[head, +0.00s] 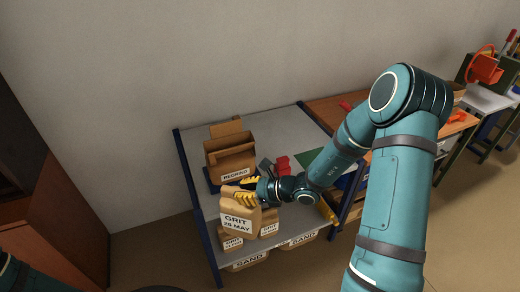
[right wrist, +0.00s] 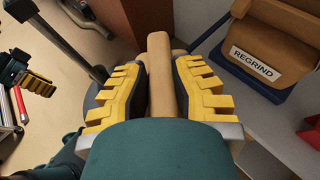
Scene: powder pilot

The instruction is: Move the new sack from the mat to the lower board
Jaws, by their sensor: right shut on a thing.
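A tan paper sack labelled "GRIT 28 MAY" (head: 236,222) hangs upright from my right gripper (head: 246,190) at the front left of the grey rack. In the right wrist view the yellow fingers of my right gripper (right wrist: 158,85) are shut on the sack's folded top (right wrist: 159,52). A green mat (head: 310,157) shows on the upper board, partly hidden behind my right arm. Under the held sack, smaller grit sacks (head: 231,241) stand lower down, partly covered. My left gripper (right wrist: 32,82) shows at the left of the right wrist view; its opening is unclear.
Sacks marked "SAND" (head: 250,260) sit low in front. A wooden cabinet stands left.

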